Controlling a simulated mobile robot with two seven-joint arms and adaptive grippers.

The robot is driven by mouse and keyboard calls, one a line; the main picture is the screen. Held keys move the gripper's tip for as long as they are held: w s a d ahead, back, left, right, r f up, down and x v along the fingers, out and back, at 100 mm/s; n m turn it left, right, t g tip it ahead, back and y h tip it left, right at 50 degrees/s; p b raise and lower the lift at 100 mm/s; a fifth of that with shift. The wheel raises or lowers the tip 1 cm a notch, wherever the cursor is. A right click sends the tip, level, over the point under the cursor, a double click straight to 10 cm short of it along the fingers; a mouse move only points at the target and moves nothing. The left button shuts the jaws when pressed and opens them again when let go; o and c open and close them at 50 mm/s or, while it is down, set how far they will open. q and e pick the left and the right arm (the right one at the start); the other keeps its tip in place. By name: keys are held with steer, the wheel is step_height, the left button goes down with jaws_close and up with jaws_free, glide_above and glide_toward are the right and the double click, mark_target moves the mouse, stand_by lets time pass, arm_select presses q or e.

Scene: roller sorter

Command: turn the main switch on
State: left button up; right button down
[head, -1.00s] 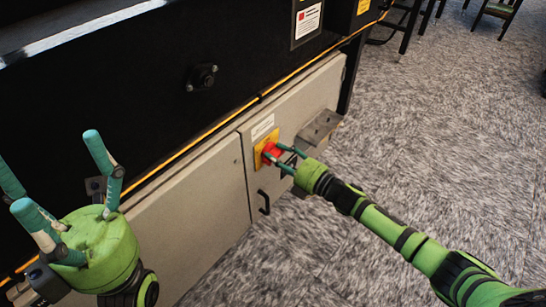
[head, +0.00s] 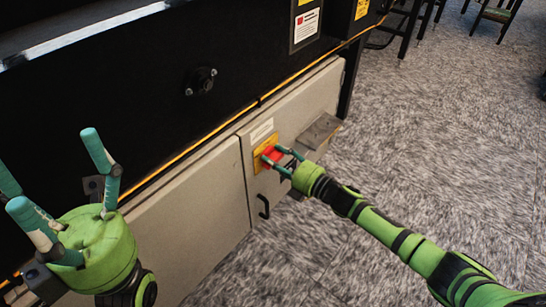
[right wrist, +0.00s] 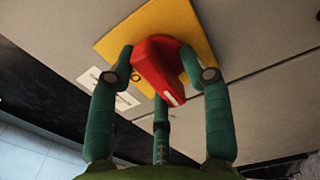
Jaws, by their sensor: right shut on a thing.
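The main switch is a red handle (head: 270,155) on a yellow plate (head: 259,161), on the grey cabinet front. In the right wrist view the red handle (right wrist: 160,68) lies slanted across the yellow plate (right wrist: 185,20), with a white mark at its lower end. My right gripper (head: 281,160) is shut on the handle, with its teal fingers at either side of it; they also show in the right wrist view (right wrist: 163,75). The fingers hide parts of the handle and plate. My left gripper (head: 55,185) is open and empty at the left, apart from the cabinet.
A white label (head: 262,131) sits above the plate and a black door handle (head: 263,205) below it. A grey metal ledge (head: 319,131) juts out to the right. The black machine body (head: 130,85) rises above the cabinet. The carpet (head: 430,150) at right is largely clear.

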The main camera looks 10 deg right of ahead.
steer(key=shift+w+a+r+m+p, duration=0.25)
steer(key=shift+r+m+p, duration=0.25)
steer(key=shift+m, duration=0.4)
steer(key=m+p, duration=0.1)
steer(key=m, duration=0.2)
steer(key=m+p, duration=0.2)
steer(key=m, duration=0.3)
steer(key=shift+m, duration=0.3)
steer(key=m, duration=0.3)
steer(key=shift+f+m, duration=0.1)
steer(key=shift+m, duration=0.2)
steer(key=m, duration=0.5)
steer(key=shift+p, duration=0.3)
steer(key=c, duration=1.2)
jaws_free()
steer(key=shift+o, duration=0.2)
steer(key=shift+w+a+f, duration=0.15)
steer(key=shift+w+a, duration=0.05)
